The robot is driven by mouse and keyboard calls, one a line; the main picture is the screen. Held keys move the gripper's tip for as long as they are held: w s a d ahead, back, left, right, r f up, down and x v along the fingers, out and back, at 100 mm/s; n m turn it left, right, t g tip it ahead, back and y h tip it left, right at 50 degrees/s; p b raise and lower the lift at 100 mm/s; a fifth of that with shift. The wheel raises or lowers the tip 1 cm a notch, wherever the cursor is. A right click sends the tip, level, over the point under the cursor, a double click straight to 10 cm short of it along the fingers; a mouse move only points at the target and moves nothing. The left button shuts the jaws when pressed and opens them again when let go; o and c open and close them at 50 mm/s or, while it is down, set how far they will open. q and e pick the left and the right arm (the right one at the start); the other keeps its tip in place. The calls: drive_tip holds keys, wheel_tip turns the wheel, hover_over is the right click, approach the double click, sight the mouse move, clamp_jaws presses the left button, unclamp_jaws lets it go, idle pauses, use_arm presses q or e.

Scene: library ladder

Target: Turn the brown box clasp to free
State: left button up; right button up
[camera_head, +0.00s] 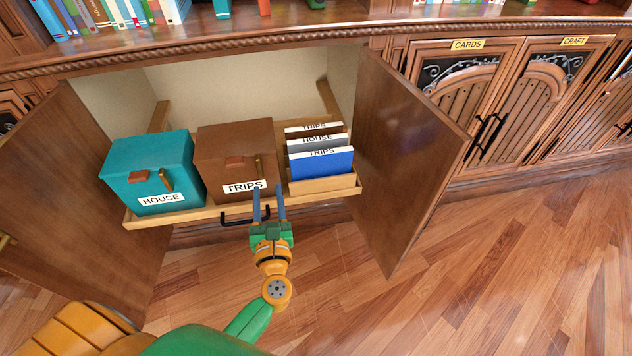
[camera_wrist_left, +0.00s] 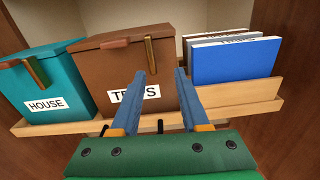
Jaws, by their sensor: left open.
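The brown box (camera_head: 232,150) stands on a pulled-out wooden tray (camera_head: 190,217) in an open cabinet, with a white TRIPS label on its front. Its brass clasp (camera_head: 259,167) is a short bar near the top right of the front face. The clasp hangs near vertical, slightly tilted, in the left wrist view (camera_wrist_left: 149,53). My left gripper (camera_head: 269,190) is open and empty in front of the box's lower right, its fingertips below the clasp and apart from it. In the left wrist view its fingers (camera_wrist_left: 165,73) partly cover the label. My right gripper is not in view.
A teal HOUSE box (camera_head: 140,172) with its own clasp stands left. Blue and white folders (camera_head: 322,163) stand right in a low wooden holder. A black handle (camera_head: 240,217) is on the tray front. Open cabinet doors flank both sides, the right one (camera_head: 405,145) close to my arm.

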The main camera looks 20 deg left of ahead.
sight(260, 171)
use_arm(q)
drive_tip(key=shift+n, duration=0.4)
drive_tip(key=w+a, duration=0.4)
drive_tip(key=shift+r, duration=0.3)
drive_tip(key=shift+w+a, duration=0.3)
drive_tip(key=shift+w, duration=0.1)
clamp_jaws()
